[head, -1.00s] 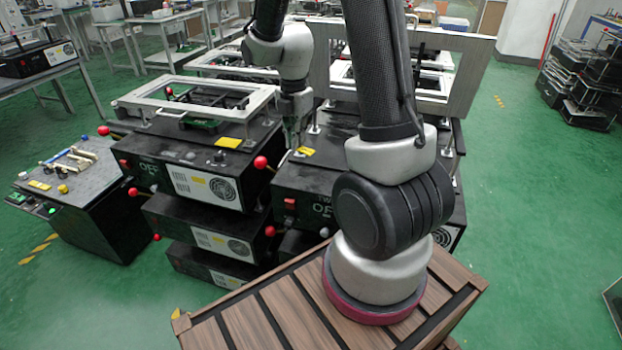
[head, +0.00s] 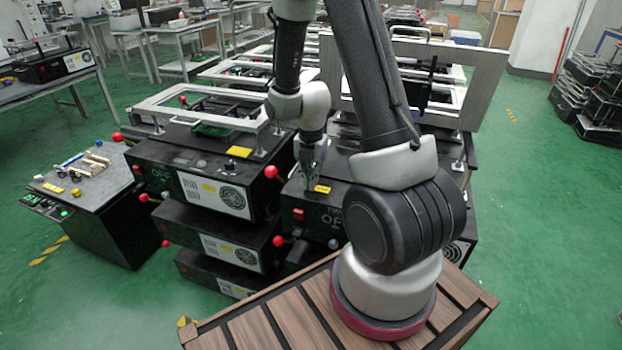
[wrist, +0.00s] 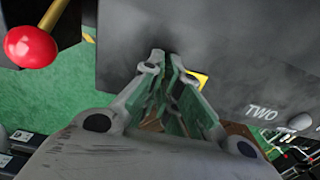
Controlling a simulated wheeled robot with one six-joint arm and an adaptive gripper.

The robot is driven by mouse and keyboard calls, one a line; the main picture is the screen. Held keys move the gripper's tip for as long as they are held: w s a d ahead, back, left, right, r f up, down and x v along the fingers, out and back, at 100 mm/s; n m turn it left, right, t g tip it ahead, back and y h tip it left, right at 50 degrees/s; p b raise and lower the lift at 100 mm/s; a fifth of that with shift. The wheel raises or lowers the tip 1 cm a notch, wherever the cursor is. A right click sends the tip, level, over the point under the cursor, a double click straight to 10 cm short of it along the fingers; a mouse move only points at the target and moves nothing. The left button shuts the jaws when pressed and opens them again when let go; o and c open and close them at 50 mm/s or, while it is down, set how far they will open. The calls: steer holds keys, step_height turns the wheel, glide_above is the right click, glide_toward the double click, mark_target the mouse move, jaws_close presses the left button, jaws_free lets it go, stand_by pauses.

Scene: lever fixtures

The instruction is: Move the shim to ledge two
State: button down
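My gripper (head: 309,172) points down over the near top part of the black unit marked TWO (head: 318,222). In the wrist view its fingertips (wrist: 162,66) are close together, and I cannot tell whether they touch or hold anything. A small flat yellow piece (head: 322,188) shows right beside the fingertips. In the wrist view the yellow piece (wrist: 203,77) is partly hidden behind the right finger. I cannot tell whether this piece is the shim, or whether it rests on the unit. No ledge can be made out clearly.
A similar black unit (head: 150,178) stands to the left, with a yellow patch (head: 239,151) on top and a raised metal frame (head: 152,103). A red ball knob (head: 270,171) sticks out between the units; another red knob (wrist: 30,46) shows close in the wrist view. An upright metal frame (head: 486,88) stands behind.

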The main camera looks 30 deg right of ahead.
steer(key=shift+f, duration=0.1)
steer(key=c, duration=1.6)
jaws_free()
steer(key=shift+c, duration=0.2)
steer(key=s+a+r+m+t, duration=0.15)
steer(key=r+m, duration=0.25)
steer(key=r, duration=0.4)
steer(key=s+d+r+m, duration=0.1)
steer(key=s+r+m, duration=0.2)
steer(key=r, duration=0.5)
steer(key=s+a+r+m+t, duration=0.1)
steer(key=s+r+m, duration=0.25)
steer(key=r, duration=0.45)
steer(key=s+a+r+m+t, duration=0.1)
steer(key=s+r+m, duration=0.5)
steer(key=s+m, duration=0.4)
steer(key=m, duration=0.5)
steer(key=shift+s+t, duration=0.35)
